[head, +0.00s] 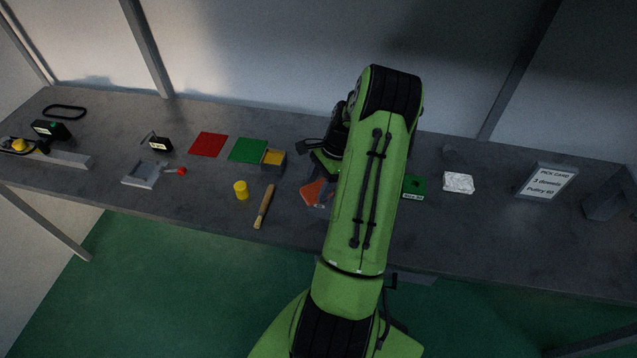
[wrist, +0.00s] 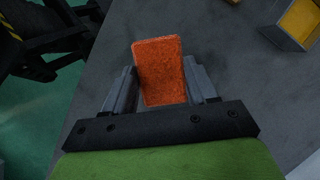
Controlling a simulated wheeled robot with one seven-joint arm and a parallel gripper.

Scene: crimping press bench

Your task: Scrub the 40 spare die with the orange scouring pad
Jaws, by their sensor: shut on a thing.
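The orange scouring pad (head: 311,191) is held in my gripper, over the front middle of the bench. In the wrist view the pad (wrist: 160,68) stands out between the two grey fingers of my gripper (wrist: 163,85), which are shut on it. In the head view my arm hides most of the gripper. I cannot make out a die marked 40. A green piece with a small label (head: 414,186) lies just right of my arm, but its label is too small to read surely. Part of the bench is hidden behind my arm.
Left of the pad are a wooden-handled tool (head: 264,206), a yellow cylinder (head: 241,190), a yellow-filled box (head: 273,160), and green (head: 248,150) and red (head: 208,144) mats. Right are a white crumpled piece (head: 458,183) and a pick card stand (head: 547,183). The front right bench is clear.

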